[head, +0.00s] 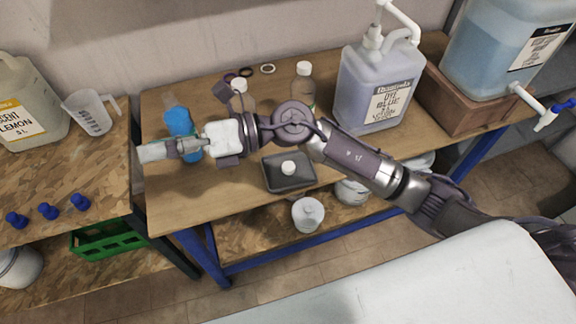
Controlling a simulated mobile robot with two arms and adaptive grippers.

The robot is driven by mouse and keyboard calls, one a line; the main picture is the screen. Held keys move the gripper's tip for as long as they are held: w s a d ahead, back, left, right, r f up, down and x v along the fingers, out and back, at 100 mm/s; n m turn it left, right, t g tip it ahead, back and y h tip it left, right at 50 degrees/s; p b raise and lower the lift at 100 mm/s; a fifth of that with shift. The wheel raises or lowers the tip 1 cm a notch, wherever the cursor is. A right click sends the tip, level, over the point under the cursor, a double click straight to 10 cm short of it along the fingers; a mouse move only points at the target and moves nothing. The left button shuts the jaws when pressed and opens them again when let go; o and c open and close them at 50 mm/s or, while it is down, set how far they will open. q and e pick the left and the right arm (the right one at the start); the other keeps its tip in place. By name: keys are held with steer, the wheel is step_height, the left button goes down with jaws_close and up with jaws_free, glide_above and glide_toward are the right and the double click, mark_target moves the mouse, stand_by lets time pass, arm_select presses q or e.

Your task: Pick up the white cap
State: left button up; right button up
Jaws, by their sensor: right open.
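A small white cap (288,168) sits in a shallow dark grey tray (301,184) near the front edge of the wooden table. White caps also top two small clear bottles further back. My right arm reaches in from the right, across the table and behind the tray. My right gripper (152,151) is at the table's left side, well left of the cap, pointing left. It is open, with nothing visible between its fingers, and it partly covers a blue bottle (180,122). My left gripper is out of view.
A large pump jug (380,85) stands right of the clear bottles (305,85). A big blue drum (505,50) sits on a brown block at right. A left bench holds a measuring jug (90,112) and blue caps (48,211). The table's left front is clear.

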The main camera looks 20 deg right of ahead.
step_height(320, 180, down, 6)
steer(key=d+n+g+h, duration=0.2)
steer(key=n+h, duration=0.2)
steer(key=h, duration=0.1)
steer(key=n+t+h, duration=0.2)
steer(key=h, duration=1.2)
glide_above(289, 166)
step_height(289, 166, down, 7)
steer(key=f+p, duration=0.1)
steer(key=f, duration=0.6)
steer(key=shift+s, duration=0.2)
steer(key=f+p, duration=0.1)
steer(key=f, duration=0.1)
steer(key=f+p, duration=0.1)
steer(key=f, duration=0.2)
steer(key=shift+w+f, duration=0.2)
steer(key=shift+f, duration=0.45)
steer(key=shift+c, duration=0.2)
steer(key=c, duration=0.8)
